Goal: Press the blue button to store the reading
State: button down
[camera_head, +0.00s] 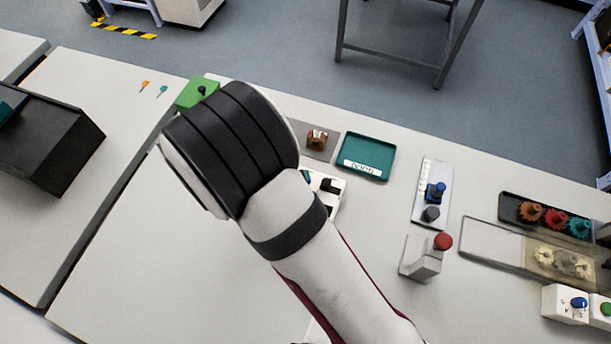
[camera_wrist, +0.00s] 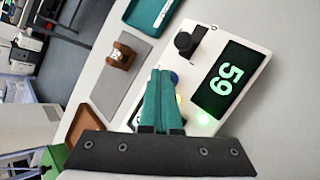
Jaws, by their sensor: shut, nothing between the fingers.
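A white device (camera_wrist: 232,48) with a dark display reading "59" in green lies under my gripper in the wrist view. My gripper (camera_wrist: 160,73) has teal fingers that are shut and empty. Whether the fingertips touch the button cannot be told. In the head view my arm covers most of the device (camera_head: 335,200), and the button is hidden there.
A grey plate with a brown part (camera_head: 317,138) and a green tray (camera_head: 367,157) lie behind the device. To the right stand a plate with blue and black knobs (camera_head: 433,193), a red-button box (camera_head: 420,257), a gear tray (camera_head: 508,206) and a blue-knob box (camera_head: 565,304).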

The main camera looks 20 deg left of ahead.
jog(key=shift+r, duration=0.85)
jog(key=shift+r, duration=2.5)
jog(key=shift+d, duration=0.1)
